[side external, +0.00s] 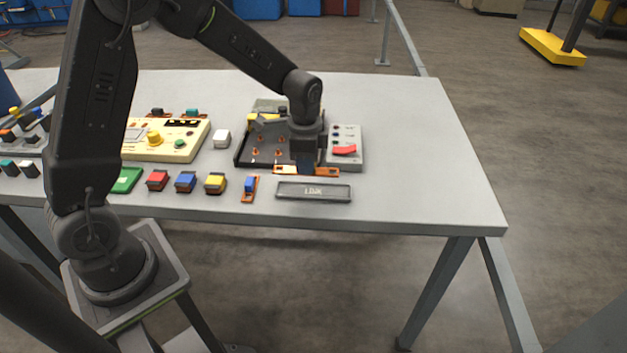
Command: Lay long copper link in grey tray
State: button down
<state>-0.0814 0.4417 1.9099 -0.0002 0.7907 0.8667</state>
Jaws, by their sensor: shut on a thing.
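The long copper link (326,171) is an orange bar with its two ends showing to either side of my gripper (306,168). My gripper points down and is shut on the middle of the link, which its fingers hide. The link lies level, just behind the grey tray (343,193) in this view. I cannot tell how high it is above the table. The grey tray is shallow and dark-floored, with a label on it, and looks empty. It sits near the table's front edge.
A black board (248,150) with copper posts and a grey box with a red switch (344,150) stand behind. Left of the tray are a blue block on an orange strip (249,187), a yellow block (215,183) and other blocks. The table's right side is clear.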

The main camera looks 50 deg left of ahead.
aim_at(314, 191)
jog(key=shift+w+d+f, duration=0.4)
jog(key=shift+d+f, duration=0.15)
jog(key=shift+d, duration=0.25)
jog(key=shift+f, duration=2)
jog(key=shift+f, duration=0.15)
jog(key=c, duration=1.1)
grip_release()
jog(key=shift+o, duration=0.2)
